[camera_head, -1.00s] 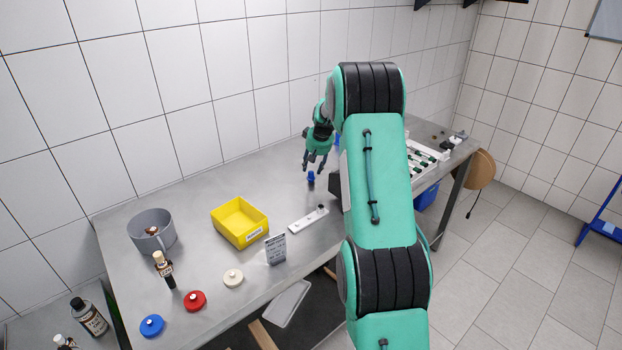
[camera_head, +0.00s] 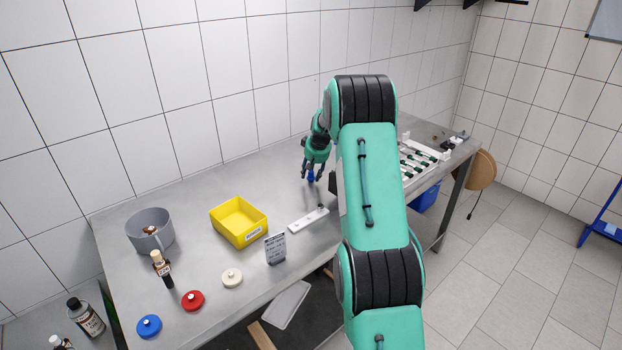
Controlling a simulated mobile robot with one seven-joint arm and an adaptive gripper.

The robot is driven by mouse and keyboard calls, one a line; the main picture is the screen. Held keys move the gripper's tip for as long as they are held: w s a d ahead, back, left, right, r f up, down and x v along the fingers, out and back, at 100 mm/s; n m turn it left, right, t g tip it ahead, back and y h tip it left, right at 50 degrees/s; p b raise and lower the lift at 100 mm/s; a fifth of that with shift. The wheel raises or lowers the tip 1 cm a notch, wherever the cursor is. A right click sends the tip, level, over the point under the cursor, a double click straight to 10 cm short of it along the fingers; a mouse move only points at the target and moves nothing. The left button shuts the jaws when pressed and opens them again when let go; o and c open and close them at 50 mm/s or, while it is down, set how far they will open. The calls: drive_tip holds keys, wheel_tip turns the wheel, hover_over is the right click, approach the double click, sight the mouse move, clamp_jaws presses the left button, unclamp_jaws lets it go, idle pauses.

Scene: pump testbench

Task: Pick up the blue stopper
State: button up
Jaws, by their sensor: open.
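The fingers are open.
A white strip (camera_head: 309,220) lies in front of my gripper. A yellow bin (camera_head: 238,237) and a small grey sign (camera_head: 275,248) stand to the left. A white tray (camera_head: 420,165) sits behind my arm.

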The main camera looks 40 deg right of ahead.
sight(312, 172)
drive_tip(key=shift+c, duration=0.3)
drive_tip(key=c, duration=0.9)
drive_tip(key=shift+o, duration=0.2)
drive_tip(key=shift+r, duration=0.15)
drive_tip(key=shift+r+p, duration=0.7)
drive_tip(key=shift+r, duration=0.9)
drive_tip(key=shift+s+a+r, duration=0.1)
drive_tip(key=shift+s+a, duration=0.05)
drive_tip(key=shift+s, duration=0.05)
drive_tip(key=s+a+p, duration=0.1)
drive_tip(key=s+a, duration=0.3)
drive_tip(key=s, duration=0.2)
drive_tip(key=s+a+r+p, duration=0.1)
drive_tip(key=s+a, duration=0.3)
drive_tip(key=s, duration=0.3)
drive_tip(key=shift+r, duration=0.15)
drive_tip(key=shift+a, duration=0.1)
